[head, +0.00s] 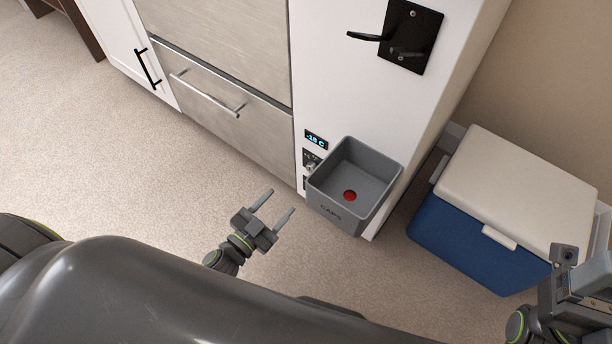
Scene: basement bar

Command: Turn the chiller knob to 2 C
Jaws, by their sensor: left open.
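The chiller display (316,140) glows blue on the white cabinet front and seems to read -18 C. Just below it is a small knob (310,166), partly hidden by the grey caps bin; its pointer setting is too small to read. My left gripper (280,201) is open and empty, with its two fingers apart. It is below and left of the knob in the picture, clear of the cabinet. My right gripper (566,258) is only partly in view at the lower right edge, and its jaws cannot be made out.
A grey caps bin (384,160) with a red cap (350,195) inside juts out right beside the knob. A black bottle opener plate (412,40) is above. A blue cooler with a white lid (520,190) stands at right. Floor (150,190) at left is clear.

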